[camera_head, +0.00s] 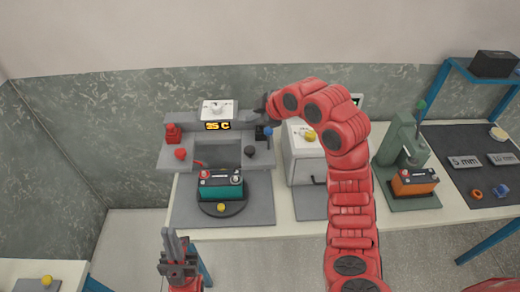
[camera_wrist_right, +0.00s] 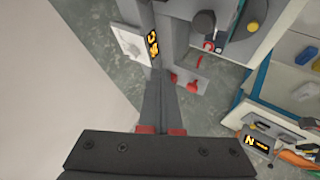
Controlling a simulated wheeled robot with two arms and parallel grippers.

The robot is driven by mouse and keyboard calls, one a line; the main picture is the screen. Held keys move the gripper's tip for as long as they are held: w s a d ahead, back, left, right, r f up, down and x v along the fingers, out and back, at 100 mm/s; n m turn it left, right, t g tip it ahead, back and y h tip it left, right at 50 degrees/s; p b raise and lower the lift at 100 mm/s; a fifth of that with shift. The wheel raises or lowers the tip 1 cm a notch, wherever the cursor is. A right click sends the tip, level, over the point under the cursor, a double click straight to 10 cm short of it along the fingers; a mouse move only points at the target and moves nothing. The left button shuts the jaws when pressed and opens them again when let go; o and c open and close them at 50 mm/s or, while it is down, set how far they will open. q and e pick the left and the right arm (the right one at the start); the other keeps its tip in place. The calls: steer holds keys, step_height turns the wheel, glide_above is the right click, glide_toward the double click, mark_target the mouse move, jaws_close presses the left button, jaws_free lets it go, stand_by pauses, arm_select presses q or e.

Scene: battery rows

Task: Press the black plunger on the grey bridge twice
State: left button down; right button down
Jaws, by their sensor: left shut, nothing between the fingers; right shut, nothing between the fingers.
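The grey bridge (camera_head: 215,143) stands on the table at the left, with a lit display (camera_head: 218,125) reading about 35 C. My left gripper (camera_head: 178,243) is shut and empty, low in front of the table, away from the bridge.
A red block (camera_head: 172,133) and red knob (camera_head: 181,153) are at the bridge's left; a black knob (camera_head: 250,152) is at its right. A teal battery (camera_head: 220,187) stands below. A white box (camera_head: 305,150), green press (camera_head: 400,150) and orange battery (camera_head: 415,182) are further right.

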steer(key=shift+f, duration=0.15)
glide_above(253, 151)
step_height(253, 151, down, 5)
steer(key=shift+f, duration=0.2)
step_height(253, 151, down, 2)
steer(key=shift+f+b, duration=0.2)
steer(key=shift+b, duration=0.7)
steer(key=shift+w+f+b, duration=0.1)
steer(key=shift+f+b, duration=0.2)
steer(key=shift+f, duration=0.15)
steer(key=shift+r, duration=0.1)
stand_by(0.9)
steer(key=shift+f+b, duration=0.5)
steer(key=shift+b, duration=0.15)
